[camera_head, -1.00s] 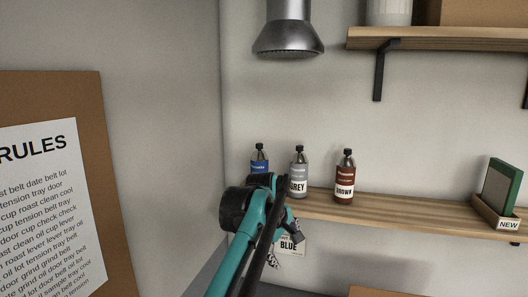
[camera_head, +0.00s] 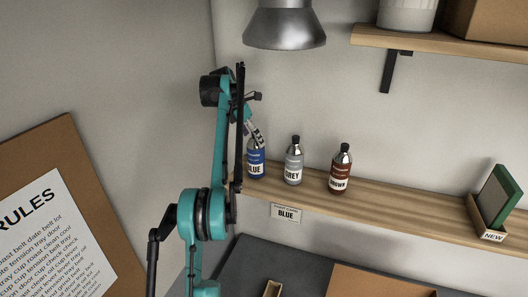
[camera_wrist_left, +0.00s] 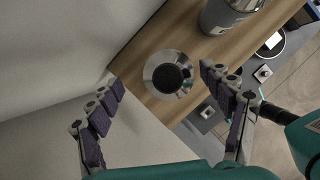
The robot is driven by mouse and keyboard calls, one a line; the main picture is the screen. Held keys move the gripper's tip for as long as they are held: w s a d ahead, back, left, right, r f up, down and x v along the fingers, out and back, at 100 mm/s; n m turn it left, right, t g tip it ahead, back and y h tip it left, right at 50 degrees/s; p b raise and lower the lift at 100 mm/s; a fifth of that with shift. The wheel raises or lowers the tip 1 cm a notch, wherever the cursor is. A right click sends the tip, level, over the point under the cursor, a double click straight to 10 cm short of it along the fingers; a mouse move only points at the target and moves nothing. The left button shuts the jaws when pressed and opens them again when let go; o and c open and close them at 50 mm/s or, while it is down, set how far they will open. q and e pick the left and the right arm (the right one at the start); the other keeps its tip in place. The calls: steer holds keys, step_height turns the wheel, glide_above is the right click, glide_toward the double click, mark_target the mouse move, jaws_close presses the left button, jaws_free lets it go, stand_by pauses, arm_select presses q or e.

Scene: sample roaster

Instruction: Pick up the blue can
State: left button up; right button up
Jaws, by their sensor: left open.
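The blue can (camera_head: 256,165) stands upright at the left end of the wooden shelf, with a black cap and a label reading BLUE. My left gripper (camera_head: 255,132) is above it, pointing down at its top. In the left wrist view the can shows from above as a silver shoulder with a dark cap (camera_wrist_left: 168,76). It lies ahead of and between the two open fingers, and they appear empty. Whether the fingers touch the can cannot be told. My right gripper is not in view.
The grey can (camera_head: 294,161) stands close to the right of the blue can, and the brown can (camera_head: 340,169) is further right. A tag reading BLUE (camera_head: 286,213) hangs below the shelf (camera_head: 390,204). A metal hood (camera_head: 285,27) hangs above. The wall is close on the left.

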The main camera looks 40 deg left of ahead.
mark_target(251, 146)
arm_select(q)
steer(key=shift+f, duration=0.55)
steer(key=shift+s+d+f, duration=0.2)
steer(key=shift+s+f, duration=0.15)
steer(key=shift+s, duration=0.2)
steer(key=shift+s+d+f, duration=0.2)
steer(key=shift+s+f, duration=0.1)
steer(key=shift+s, duration=0.2)
steer(key=w+f, duration=0.3)
steer(key=shift+w+d+f, duration=0.15)
steer(key=shift+d+f, duration=0.05)
steer(key=shift+s+r, duration=0.15)
steer(key=shift+s, duration=0.25)
steer(key=shift+s+r, duration=0.1)
steer(key=shift+s, duration=0.15)
steer(key=shift+c, duration=0.9)
steer(key=c, duration=0.5)
steer(key=shift+w, duration=0.1)
steer(key=c, duration=0.9)
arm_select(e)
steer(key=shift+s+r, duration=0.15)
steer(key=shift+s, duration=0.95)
